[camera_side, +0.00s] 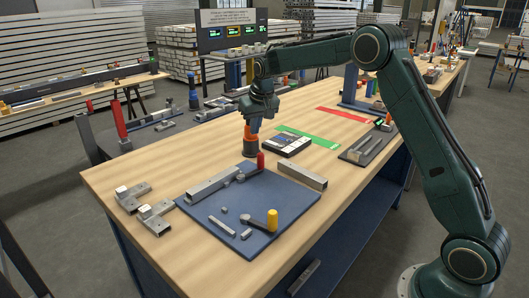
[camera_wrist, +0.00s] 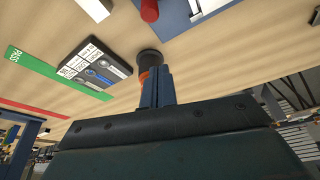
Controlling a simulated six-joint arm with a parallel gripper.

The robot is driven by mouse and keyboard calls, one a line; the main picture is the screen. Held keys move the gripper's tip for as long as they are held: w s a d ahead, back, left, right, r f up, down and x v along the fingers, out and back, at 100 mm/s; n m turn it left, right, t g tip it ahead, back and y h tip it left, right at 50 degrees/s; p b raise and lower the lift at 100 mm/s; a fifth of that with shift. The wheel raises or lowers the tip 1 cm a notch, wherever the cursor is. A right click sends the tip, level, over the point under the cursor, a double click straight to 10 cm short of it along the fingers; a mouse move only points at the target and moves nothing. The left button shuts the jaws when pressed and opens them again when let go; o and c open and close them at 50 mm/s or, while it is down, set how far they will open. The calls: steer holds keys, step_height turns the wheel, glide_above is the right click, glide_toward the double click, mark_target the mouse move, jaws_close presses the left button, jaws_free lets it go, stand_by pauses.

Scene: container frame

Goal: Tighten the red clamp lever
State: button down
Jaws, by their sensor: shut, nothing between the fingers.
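The red clamp lever (camera_side: 261,160) stands upright at the back corner of the blue plate (camera_side: 215,212), by the end of a grey metal bar (camera_side: 213,185). Its red handle also shows at the top of the wrist view (camera_wrist: 149,11). My gripper (camera_side: 254,127) points down just behind the lever and apart from it. Its blue fingers (camera_wrist: 157,88) are shut and empty. Right at the fingertips is an orange-topped dark cylinder (camera_side: 250,145), partly hidden by the fingers in the wrist view; I cannot tell whether they touch it.
A yellow-handled lever (camera_side: 272,220) and small metal parts are on the plate's front half. A loose bar (camera_side: 302,177) lies on its right. A dark labelled box (camera_side: 287,145), a green PASS strip (camera_side: 308,137) and a red strip (camera_side: 345,114) lie behind. Metal brackets (camera_side: 153,217) sit left.

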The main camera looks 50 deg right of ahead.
steer(key=x, duration=0.7)
steer(key=shift+f, duration=0.3)
steer(key=shift+s+a, duration=0.3)
steer(key=shift+s, duration=0.6)
steer(key=shift+s+a, duration=0.3)
steer(key=shift+s, duration=0.65)
steer(key=shift+s+r, duration=0.1)
steer(key=shift+s, duration=0.05)
